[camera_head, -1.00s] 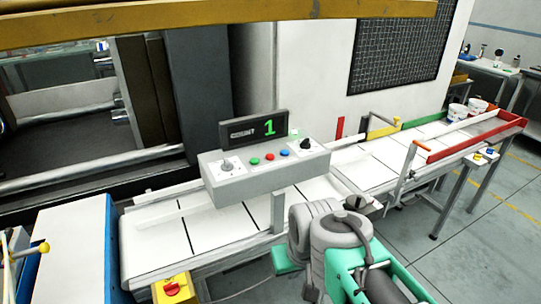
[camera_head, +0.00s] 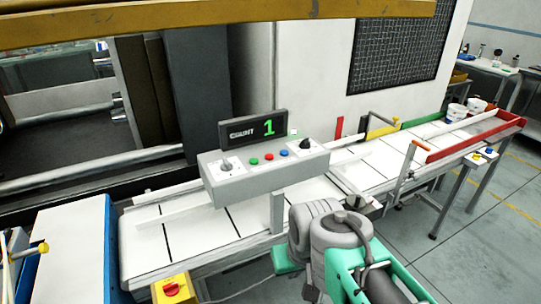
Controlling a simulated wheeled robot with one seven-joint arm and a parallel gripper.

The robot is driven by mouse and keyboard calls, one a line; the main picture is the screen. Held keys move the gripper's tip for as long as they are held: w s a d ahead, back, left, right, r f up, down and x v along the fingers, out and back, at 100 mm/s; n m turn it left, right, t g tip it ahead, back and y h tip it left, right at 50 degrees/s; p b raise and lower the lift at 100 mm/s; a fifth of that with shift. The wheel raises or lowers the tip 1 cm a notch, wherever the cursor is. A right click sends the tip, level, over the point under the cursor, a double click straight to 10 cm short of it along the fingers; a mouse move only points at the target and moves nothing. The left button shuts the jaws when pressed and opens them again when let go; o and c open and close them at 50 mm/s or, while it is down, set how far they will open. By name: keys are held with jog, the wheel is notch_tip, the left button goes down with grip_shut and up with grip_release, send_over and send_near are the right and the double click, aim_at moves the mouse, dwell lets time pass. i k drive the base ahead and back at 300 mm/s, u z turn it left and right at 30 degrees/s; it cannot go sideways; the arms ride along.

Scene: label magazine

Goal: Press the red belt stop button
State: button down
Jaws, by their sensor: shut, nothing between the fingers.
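A grey control box (camera_head: 265,174) stands over the belt on a post. Another red control (camera_head: 172,289) sits on a yellow box at the near edge of the belt; the frame does not make clear which red one is the belt stop. My arm, grey and green, rises at the lower middle, in front of and right of the control box. I cannot make out my gripper's fingers. Nothing of mine visibly touches either red control.
The white conveyor belt (camera_head: 145,245) runs from lower left to upper right. A display (camera_head: 254,130) above the control box reads COUNT 1. White tubs (camera_head: 457,111) stand near a red-railed end. A blue-sided table (camera_head: 66,250) is at lower left.

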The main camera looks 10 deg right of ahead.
aim_at(269, 157)
jog(key=z, duration=1.45)
jog(key=i, duration=0.7)
jog(key=u, duration=4)
